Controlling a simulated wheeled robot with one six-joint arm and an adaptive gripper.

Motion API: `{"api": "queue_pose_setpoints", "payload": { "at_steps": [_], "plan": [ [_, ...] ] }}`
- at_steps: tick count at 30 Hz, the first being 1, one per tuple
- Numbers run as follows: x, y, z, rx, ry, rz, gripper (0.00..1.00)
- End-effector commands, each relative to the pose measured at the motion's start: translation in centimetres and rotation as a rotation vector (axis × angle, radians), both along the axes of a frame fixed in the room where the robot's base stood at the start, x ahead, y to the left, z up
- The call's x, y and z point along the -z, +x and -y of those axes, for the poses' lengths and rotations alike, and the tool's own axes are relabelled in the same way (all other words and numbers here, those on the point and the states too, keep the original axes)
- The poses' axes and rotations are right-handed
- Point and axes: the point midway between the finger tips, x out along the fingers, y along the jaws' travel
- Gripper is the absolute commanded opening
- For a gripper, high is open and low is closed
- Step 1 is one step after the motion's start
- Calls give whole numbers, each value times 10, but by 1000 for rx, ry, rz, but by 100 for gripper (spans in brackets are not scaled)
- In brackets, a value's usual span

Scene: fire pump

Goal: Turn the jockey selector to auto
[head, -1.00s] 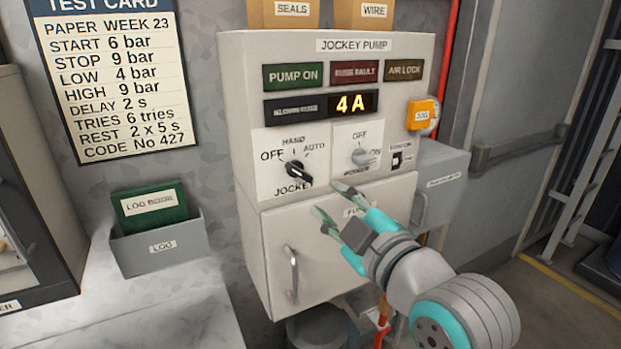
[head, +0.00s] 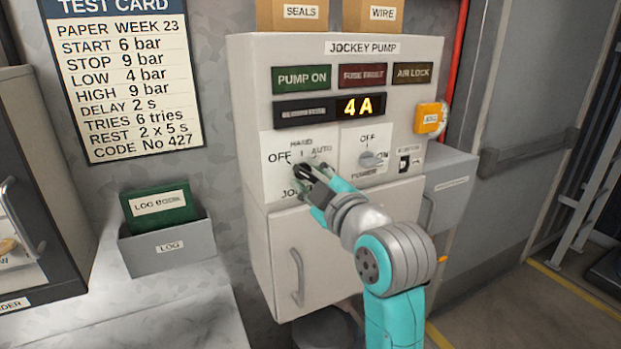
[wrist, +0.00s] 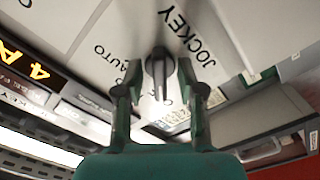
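The jockey selector (head: 300,171) is a black knob on a white plate (head: 276,185), marked OFF, HAND and AUTO. My gripper (head: 312,180) is at the selector and partly covers it and the JOCKEY label in the head view. In the wrist view the selector (wrist: 158,72) stands between the two fingertips of my gripper (wrist: 160,78). A gap shows on each side, so the fingers are open around the knob and not closed on it. AUTO (wrist: 103,46) reads to the left of the knob there. The mark the knob points at is hard to make out.
A yellow button box (head: 430,118) is on the cabinet's right edge. The display (head: 358,105) reads 4 A. A cabinet handle (head: 297,277) sticks out below.

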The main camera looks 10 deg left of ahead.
Motion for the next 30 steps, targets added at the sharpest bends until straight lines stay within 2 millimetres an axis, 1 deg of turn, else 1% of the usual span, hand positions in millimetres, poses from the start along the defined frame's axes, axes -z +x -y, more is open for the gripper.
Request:
{"api": "queue_pose_setpoints", "payload": {
  "at_steps": [3, 4, 5, 6, 8, 9, 20, 26, 30],
  "plan": [
    [0, 0, 0, 0, 0, 0, 39],
    [0, 0, 0, 0, 0, 0, 36],
    [0, 0, 0, 0, 0, 0, 29],
    [0, 0, 0, 0, 0, 0, 19],
    [0, 0, 0, 0, 0, 0, 4],
    [0, 0, 0, 0, 0, 0, 0],
    [0, 0, 0, -1, 20, -15, 0],
    [0, 0, 0, -1, 93, -64, 0],
    [1, 0, 0, -1, 179, -124, 0]
  ]
}}
